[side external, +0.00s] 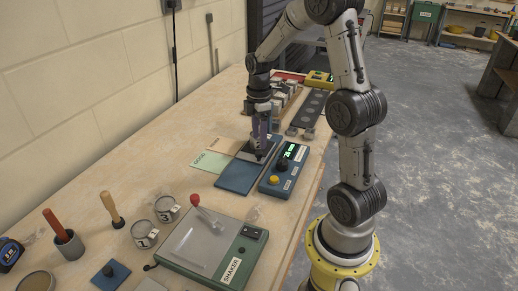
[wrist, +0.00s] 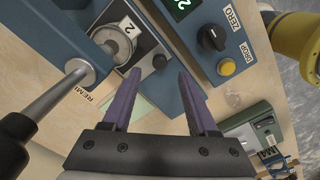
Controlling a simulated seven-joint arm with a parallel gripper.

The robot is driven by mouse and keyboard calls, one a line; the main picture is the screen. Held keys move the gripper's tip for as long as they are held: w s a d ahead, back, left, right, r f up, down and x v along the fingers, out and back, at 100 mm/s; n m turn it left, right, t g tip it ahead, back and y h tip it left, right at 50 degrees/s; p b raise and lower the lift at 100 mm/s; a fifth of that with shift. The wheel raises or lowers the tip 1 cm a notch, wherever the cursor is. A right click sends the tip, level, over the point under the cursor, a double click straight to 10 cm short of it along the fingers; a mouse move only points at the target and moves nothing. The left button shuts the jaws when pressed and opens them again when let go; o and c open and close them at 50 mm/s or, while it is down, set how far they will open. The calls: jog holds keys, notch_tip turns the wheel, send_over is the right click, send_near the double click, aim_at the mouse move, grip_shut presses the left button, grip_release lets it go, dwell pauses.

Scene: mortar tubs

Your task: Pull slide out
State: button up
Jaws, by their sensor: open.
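A blue control box (side external: 284,168) with a lit display and yellow button stands close on the right. A lever with a black grip (wrist: 15,130) reaches in at left in the wrist view. The green shaker (side external: 210,240), tins and handled tools stand nearer the camera.

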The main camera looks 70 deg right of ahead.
aim_at(259, 152)
jog(key=shift+f, duration=2.55)
grip_shut()
